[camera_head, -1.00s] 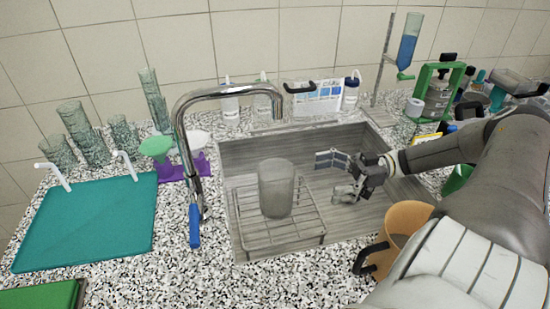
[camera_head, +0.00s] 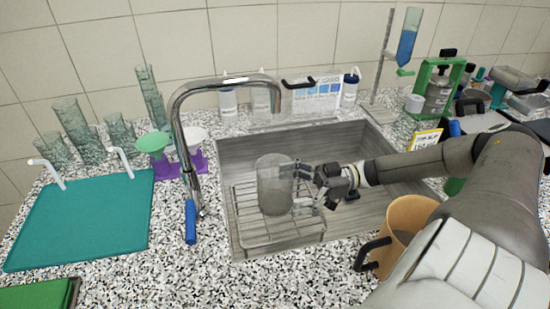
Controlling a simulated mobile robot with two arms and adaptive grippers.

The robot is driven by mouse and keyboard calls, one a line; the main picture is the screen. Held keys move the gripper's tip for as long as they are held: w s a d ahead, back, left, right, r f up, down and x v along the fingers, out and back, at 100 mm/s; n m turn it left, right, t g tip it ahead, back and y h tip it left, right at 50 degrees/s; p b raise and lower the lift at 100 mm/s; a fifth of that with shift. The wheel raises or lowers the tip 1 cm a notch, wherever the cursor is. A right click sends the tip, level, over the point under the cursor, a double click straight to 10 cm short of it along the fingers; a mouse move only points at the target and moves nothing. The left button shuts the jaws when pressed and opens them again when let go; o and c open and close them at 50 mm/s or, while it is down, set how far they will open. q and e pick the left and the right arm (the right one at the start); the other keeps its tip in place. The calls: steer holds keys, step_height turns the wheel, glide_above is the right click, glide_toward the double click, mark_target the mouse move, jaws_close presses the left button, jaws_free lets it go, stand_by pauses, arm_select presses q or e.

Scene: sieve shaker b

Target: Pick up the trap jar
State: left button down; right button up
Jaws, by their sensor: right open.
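The trap jar looks to be the grey, see-through cylinder (camera_head: 272,186) standing upright on a wire rack (camera_head: 250,232) in the sink. My right gripper (camera_head: 300,188) is at the jar's right side, with its open fingers pointing left. One finger is at the upper right of the jar and the other lower, near its right wall. I cannot tell whether they touch the jar. My left gripper is not in view.
The sink (camera_head: 345,150) has free room right of the rack. A curved faucet (camera_head: 178,115) stands at its left edge. An orange-tan jug (camera_head: 408,216) stands at the front right, close to my right arm. Bottles (camera_head: 228,104) line the back.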

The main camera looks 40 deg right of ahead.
steer(key=shift+x, duration=0.9)
steer(key=shift+c, duration=0.4)
steer(key=c, duration=1)
steer(key=shift+c, duration=0.9)
steer(key=shift+r, duration=0.15)
